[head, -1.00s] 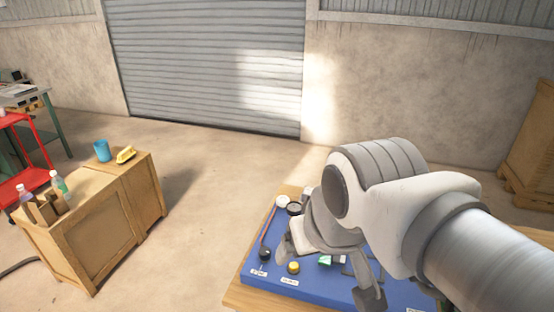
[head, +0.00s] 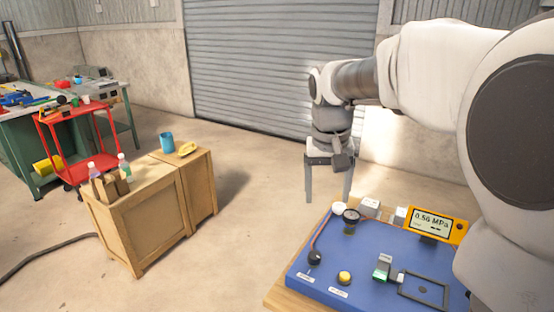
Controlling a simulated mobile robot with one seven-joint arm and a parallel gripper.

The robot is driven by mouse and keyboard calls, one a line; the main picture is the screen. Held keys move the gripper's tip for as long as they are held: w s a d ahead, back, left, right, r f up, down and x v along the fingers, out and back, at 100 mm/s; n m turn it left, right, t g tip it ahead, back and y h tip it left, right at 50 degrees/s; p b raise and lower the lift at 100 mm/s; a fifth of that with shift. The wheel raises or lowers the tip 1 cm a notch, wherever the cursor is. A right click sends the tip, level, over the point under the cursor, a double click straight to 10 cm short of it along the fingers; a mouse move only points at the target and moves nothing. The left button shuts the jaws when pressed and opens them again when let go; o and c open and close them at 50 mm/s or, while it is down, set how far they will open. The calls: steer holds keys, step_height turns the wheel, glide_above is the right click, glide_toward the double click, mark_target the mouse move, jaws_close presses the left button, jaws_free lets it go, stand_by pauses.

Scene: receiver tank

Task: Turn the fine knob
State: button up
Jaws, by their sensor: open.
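A blue panel (head: 325,274) lies on a wooden top at the lower right in the head view. On its front left are a black knob (head: 314,258) and a yellow knob (head: 344,278), each with a small white label. The labels are too small to read, so I cannot tell which knob is the fine one. My gripper (head: 328,194) is open and empty, pointing down. It appears above and beyond the back left of the panel, apart from both knobs.
A yellow gauge (head: 436,224) reads about 0.56 MPa at the panel's back right. Wooden crates (head: 145,225) stand at left, with open floor between.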

steer(key=g+b, duration=0.2)
glide_above(315, 254)
step_height(315, 254, down, 9)
steer(key=shift+m, duration=0.4)
step_height(315, 254, down, 18)
steer(key=b, duration=0.3)
steer(key=shift+a+r, duration=0.1)
jaws_close()
